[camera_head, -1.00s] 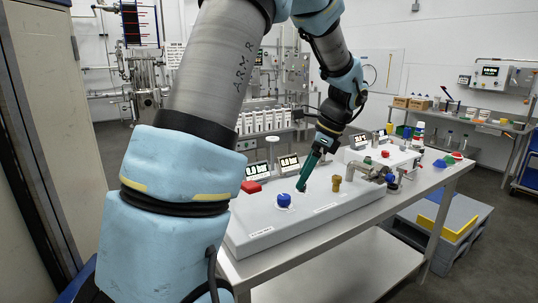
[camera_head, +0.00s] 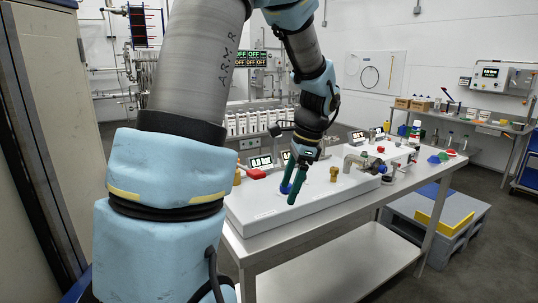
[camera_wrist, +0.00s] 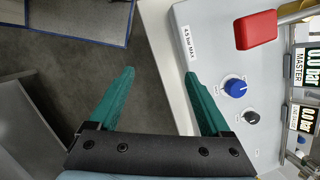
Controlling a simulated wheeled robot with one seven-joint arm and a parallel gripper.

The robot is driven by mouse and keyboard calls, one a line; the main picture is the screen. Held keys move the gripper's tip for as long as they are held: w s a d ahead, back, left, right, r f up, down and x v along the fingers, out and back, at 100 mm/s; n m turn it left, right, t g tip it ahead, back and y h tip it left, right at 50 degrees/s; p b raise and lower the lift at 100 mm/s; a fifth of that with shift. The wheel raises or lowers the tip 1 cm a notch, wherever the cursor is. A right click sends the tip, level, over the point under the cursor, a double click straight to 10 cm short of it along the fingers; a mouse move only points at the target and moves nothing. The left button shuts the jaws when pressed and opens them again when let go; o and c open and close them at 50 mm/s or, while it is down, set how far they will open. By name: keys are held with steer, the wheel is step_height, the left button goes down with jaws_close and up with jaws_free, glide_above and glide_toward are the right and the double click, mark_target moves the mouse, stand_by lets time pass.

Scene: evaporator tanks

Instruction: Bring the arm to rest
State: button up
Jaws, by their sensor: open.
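My gripper (camera_head: 293,190) has two green fingers and hangs in front of the blue knob on the grey panel in the head view. The wrist view shows the fingers (camera_wrist: 160,75) spread apart with nothing between them. My left finger is over the grey floor and my right finger is over the edge of the panel (camera_wrist: 180,45). The blue knob (camera_wrist: 235,88) sits just right of the right finger in the wrist view, apart from it. My arm is bent, reaching up and then down over the bench.
A red block (camera_wrist: 256,29) and small displays (camera_wrist: 305,66) sit on the panel. A brass fitting (camera_head: 334,173) and metal valve pipework (camera_head: 362,162) stand farther right. The bench (camera_head: 258,258) has a lower shelf. A grey platform with a yellow part (camera_head: 445,219) stands right of it.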

steer(key=s+a+f+n+t+h, duration=0.1)
steer(key=s+a+f+n+h, duration=0.2)
steer(key=s+a+n, duration=0.7)
steer(key=a+n, duration=0.2)
steer(key=n, duration=0.3)
steer(key=shift+f, duration=0.35)
steer(key=shift+c, duration=0.2)
